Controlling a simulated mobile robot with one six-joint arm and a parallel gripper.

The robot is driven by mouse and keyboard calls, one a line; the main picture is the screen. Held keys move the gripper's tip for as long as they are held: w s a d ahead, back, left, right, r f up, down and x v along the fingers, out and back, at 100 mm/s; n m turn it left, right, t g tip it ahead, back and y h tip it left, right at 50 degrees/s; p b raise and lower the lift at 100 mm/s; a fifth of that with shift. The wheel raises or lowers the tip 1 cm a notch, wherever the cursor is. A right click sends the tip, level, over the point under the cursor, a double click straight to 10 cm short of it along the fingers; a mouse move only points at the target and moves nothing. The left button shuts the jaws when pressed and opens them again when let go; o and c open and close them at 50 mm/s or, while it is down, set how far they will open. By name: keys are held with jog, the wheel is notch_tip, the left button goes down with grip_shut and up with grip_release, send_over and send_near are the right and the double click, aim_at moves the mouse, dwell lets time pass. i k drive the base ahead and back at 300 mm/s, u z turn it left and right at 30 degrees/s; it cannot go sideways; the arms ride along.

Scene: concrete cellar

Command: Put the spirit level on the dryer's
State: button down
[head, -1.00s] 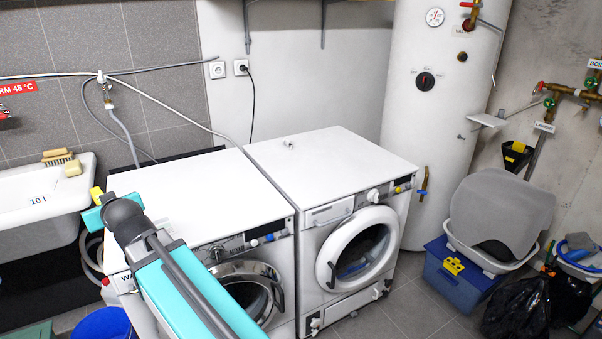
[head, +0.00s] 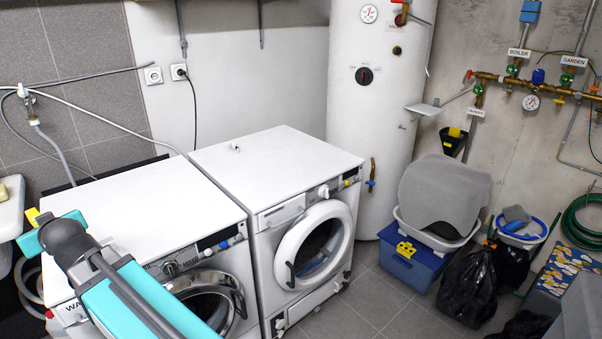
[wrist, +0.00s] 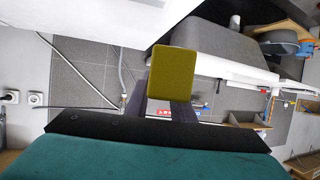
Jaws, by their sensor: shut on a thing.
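My gripper (wrist: 172,108) is shut on a yellow block (wrist: 173,75), seen nearly end-on in the wrist view. It seems to be the spirit level, but most of its length is hidden. In the head view only a small yellow piece (head: 32,216) shows past my teal gripper at the far left. It is over the left side of the washing machine area, apart from the dryer. The dryer (head: 283,168) is the right-hand white machine, with a round white-rimmed door. Its flat white top carries only a tiny object (head: 235,147) near the back.
The washing machine (head: 150,215) stands left of the dryer, its top clear. A white boiler tank (head: 375,110) is behind the dryer at right. A blue box (head: 405,262) with a basin, and black bags (head: 467,285), stand on the floor further right. Some tiled floor before the dryer is free.

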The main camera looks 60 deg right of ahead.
aim_at(306, 174)
jog(key=u, duration=0.05)
jog(key=i, duration=1)
jog(key=z, duration=0.05)
